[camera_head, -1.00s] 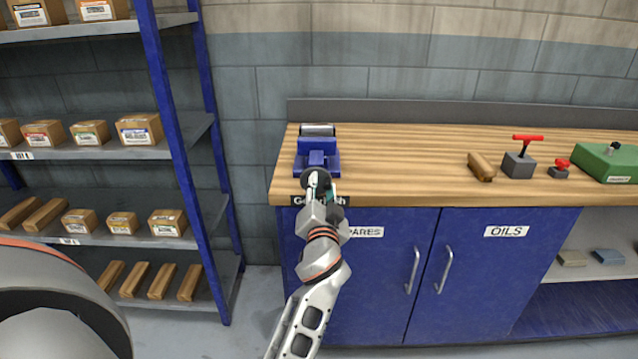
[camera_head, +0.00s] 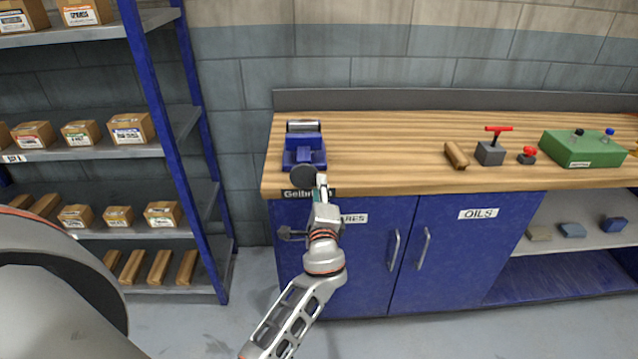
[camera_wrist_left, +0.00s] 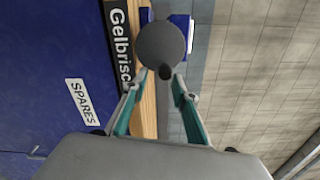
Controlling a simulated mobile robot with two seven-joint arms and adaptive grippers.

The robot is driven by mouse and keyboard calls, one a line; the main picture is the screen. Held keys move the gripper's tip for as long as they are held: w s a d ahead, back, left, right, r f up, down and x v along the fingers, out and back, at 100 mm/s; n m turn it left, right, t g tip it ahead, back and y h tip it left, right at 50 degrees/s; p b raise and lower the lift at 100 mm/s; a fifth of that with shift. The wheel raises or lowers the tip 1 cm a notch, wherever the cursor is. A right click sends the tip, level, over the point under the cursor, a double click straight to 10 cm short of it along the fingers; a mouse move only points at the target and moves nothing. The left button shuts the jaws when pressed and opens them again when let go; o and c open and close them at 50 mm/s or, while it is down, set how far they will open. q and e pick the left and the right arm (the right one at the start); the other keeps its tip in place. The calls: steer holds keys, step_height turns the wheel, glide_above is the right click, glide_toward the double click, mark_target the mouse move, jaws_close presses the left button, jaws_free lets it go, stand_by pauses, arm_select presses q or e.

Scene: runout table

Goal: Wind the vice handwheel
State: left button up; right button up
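The blue vice (camera_head: 304,152) stands at the left end of the wooden bench, with a grey roller-like part on top. Its dark round handwheel (camera_head: 303,176) faces the bench's front edge. In the left wrist view the handwheel (camera_wrist_left: 162,45) is straight ahead, with a small dark knob (camera_wrist_left: 165,73) at its near rim. My left gripper (camera_head: 322,184) is just right of the handwheel in the head view. In the wrist view its fingers (camera_wrist_left: 158,82) are apart, with the knob near and between the tips. Contact cannot be told. My right gripper is out of view.
The bench top (camera_head: 380,150) is clear right of the vice, up to a wooden block (camera_head: 456,155), red-handled items and a green box (camera_head: 583,149). Blue cupboard doors (camera_head: 440,250) are below. A blue-framed shelf (camera_head: 175,150) with boxes stands left.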

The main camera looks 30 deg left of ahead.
arm_select(q)
steer(key=shift+s+a+r+m+p, duration=0.15)
steer(key=shift+m+p, duration=0.2)
steer(key=shift+m, duration=0.3)
steer(key=shift+s+a+r+m+p, duration=0.15)
steer(key=shift+m+p, duration=0.15)
steer(key=shift+m, duration=0.4)
steer(key=shift+a+m+p, duration=0.15)
steer(key=shift+m+p, duration=0.2)
steer(key=shift+m, duration=0.3)
jaws_close()
steer(key=shift+r+n+b, duration=0.1)
steer(key=shift+n+b, duration=0.85)
steer(key=shift+n, duration=0.15)
steer(key=shift+s+a+r+n, duration=0.1)
steer(key=shift+n, duration=0.3)
steer(key=shift+r+n, duration=0.25)
steer(key=shift+n, duration=0.05)
